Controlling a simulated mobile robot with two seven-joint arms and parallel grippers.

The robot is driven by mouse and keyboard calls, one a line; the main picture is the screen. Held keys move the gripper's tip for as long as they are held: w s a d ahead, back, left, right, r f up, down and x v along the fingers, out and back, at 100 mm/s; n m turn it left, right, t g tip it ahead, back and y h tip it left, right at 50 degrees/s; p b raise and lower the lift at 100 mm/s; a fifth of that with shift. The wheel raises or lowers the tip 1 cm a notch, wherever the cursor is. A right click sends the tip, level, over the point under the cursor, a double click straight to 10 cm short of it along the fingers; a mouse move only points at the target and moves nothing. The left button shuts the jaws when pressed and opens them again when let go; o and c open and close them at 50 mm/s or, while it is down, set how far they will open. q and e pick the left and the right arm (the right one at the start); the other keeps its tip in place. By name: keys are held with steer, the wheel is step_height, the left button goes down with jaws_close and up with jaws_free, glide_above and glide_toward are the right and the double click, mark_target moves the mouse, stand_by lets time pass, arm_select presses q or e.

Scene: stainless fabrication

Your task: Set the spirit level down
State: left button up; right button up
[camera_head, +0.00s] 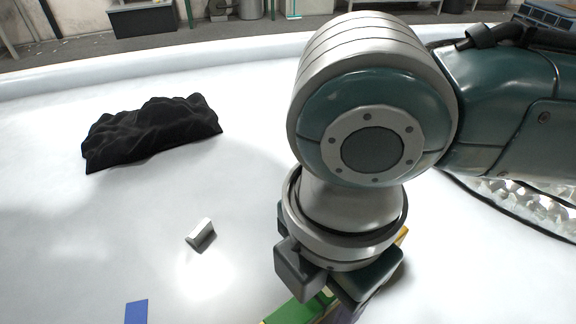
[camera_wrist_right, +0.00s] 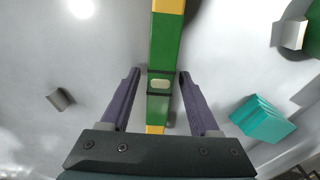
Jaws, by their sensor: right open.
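The spirit level is a green bar with yellow ends and a pale vial window at its middle. In the right wrist view the spirit level (camera_wrist_right: 164,45) runs from the top edge down between the fingers. My right gripper (camera_wrist_right: 160,78) is open, with one finger on each side of the level and a gap visible on both sides. In the head view part of the green level (camera_head: 292,312) shows below my right arm, which hides most of it and most of the gripper. I cannot tell exactly how the level meets the surface. My left gripper is not in view.
A black crumpled cloth (camera_head: 152,130) lies at the left on the white surface. A small grey block (camera_head: 201,235) and a blue flat piece (camera_head: 136,312) lie nearer. A teal stack (camera_wrist_right: 262,120) shows right of the gripper. The white surface between cloth and block is clear.

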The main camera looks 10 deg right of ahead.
step_height(320, 180, up, 12)
steer(key=p, duration=0.4)
steer(key=s+a+m+y, duration=0.2)
steer(key=a+m+y, duration=0.2)
steer(key=a+m, duration=0.1)
steer(key=s+d+f+m+t+h, duration=0.1)
steer(key=s+d+f+m+h, duration=0.1)
steer(key=d+m, duration=0.6)
steer(key=s+d+f+m+t+h, duration=0.1)
steer(key=s+d+f+m+t, duration=0.1)
steer(key=d+m, duration=0.6)
steer(key=shift+s+f+t+h, duration=0.3)
steer(key=shift+s+f+h, duration=0.15)
steer(key=shift+s, duration=0.45)
